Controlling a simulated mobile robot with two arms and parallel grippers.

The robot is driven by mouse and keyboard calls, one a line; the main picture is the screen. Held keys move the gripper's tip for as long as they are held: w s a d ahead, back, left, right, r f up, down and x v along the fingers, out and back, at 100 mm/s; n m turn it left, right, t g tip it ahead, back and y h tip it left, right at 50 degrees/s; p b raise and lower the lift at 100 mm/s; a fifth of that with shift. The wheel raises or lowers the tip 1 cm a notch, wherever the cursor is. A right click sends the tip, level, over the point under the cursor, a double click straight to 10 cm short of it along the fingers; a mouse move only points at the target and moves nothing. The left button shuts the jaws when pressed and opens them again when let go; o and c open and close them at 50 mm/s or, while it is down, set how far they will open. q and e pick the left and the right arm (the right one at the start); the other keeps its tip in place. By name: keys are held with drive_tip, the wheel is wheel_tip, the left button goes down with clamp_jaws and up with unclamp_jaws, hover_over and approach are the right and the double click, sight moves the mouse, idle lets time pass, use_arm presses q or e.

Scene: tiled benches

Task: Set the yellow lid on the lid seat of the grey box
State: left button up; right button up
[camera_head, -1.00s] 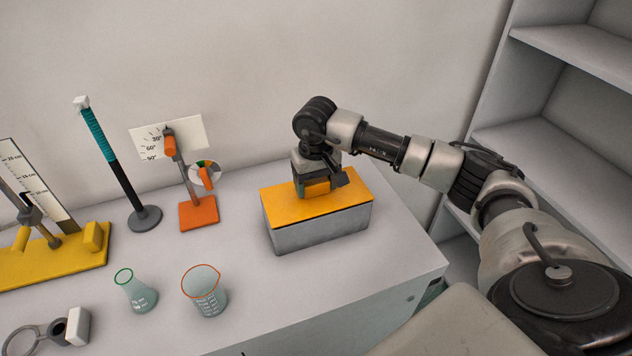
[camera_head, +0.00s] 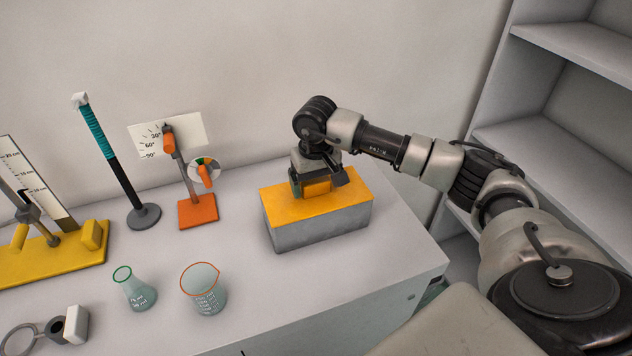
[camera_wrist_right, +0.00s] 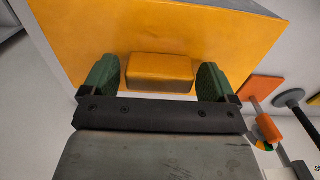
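The yellow lid (camera_head: 292,208) lies flat on top of the grey box (camera_head: 320,231), its edges lined up with the box's sides as far as I can see. The lid also fills much of the right wrist view (camera_wrist_right: 180,32), with its block-shaped yellow handle (camera_wrist_right: 160,70) in the middle. My right gripper (camera_head: 316,191) is down over the handle. In the wrist view its two green fingers (camera_wrist_right: 158,82) stand on either side of the handle, with a narrow gap at each side. The lid seat is hidden under the lid. My left gripper is not in view.
An orange-based stand (camera_head: 198,211), a dark rod stand (camera_head: 145,216), a flask (camera_head: 137,292) and a beaker (camera_head: 205,295) stand left of the box. A yellow-based apparatus (camera_head: 60,262) is far left. Shelves (camera_head: 560,150) rise at right. Bench around the box is clear.

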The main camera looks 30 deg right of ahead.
drive_tip(key=shift+o, duration=0.6)
drive_tip(key=shift+r, duration=0.3)
wheel_tip(320, 180, up, 10)
drive_tip(key=b, duration=0.2)
drive_tip(key=shift+r+b, duration=0.15)
drive_tip(key=shift+b, duration=0.2)
